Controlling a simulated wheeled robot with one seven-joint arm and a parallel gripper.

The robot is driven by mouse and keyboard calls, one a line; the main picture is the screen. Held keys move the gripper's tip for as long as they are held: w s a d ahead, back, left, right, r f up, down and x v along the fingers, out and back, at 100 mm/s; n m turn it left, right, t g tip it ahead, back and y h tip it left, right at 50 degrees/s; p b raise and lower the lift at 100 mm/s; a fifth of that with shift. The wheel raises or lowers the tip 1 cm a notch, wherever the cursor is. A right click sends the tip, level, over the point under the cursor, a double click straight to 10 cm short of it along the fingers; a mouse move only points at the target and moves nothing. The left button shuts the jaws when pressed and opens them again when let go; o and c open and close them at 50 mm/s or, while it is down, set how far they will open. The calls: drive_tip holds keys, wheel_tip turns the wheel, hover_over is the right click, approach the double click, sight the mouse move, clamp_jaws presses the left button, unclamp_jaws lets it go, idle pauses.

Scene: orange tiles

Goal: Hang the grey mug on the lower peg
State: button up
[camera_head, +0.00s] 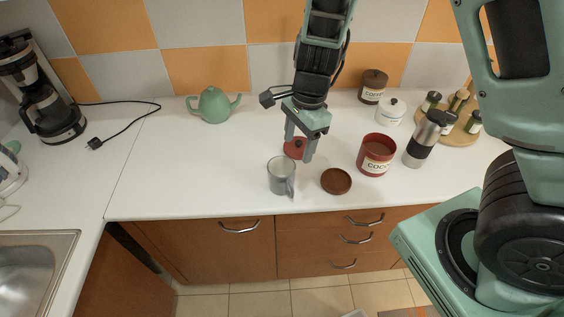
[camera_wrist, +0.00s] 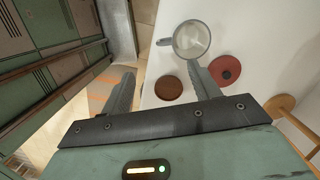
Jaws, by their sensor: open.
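The grey mug (camera_head: 281,177) stands upright on the white counter near its front edge, handle toward the front. It also shows at the top of the wrist view (camera_wrist: 192,40), its open mouth facing me. My gripper (camera_head: 300,146) is open and empty, with its fingers pointing down, behind and slightly right of the mug. The mug lies outside the fingers in the wrist view. A pale wooden disc (camera_wrist: 281,103) with a wooden rod shows at the right edge of the wrist view and may be the stand. No peg can be made out; my arm covers that area in the head view.
A red lid (camera_head: 293,148) lies behind the mug, and a brown lid (camera_head: 336,181) lies to its right. A red cocoa canister (camera_head: 377,155), steel flask (camera_head: 423,140) and spice rack (camera_head: 462,129) stand further right. A green teapot (camera_head: 214,106) stands back left. The counter's left middle is clear.

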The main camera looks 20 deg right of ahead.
drive_tip(key=b, duration=0.1)
hover_over(290, 185)
drive_tip(key=d, duration=0.1)
wheel_tip(290, 185, down, 10)
drive_tip(key=shift+m, duration=0.4)
drive_tip(key=shift+w+a+f+b, duration=0.15)
drive_tip(key=shift+f+b, duration=0.3)
drive_tip(key=shift+f, duration=1.35)
drive_tip(key=shift+w+a+f+b, duration=0.1)
drive_tip(key=shift+f+b, duration=0.35)
drive_tip(key=shift+f, duration=1.3)
drive_tip(key=shift+c, duration=0.2)
drive_tip(key=c, duration=1.2)
drive_tip(key=shift+o, duration=0.2)
drive_tip(key=shift+r, duration=0.1)
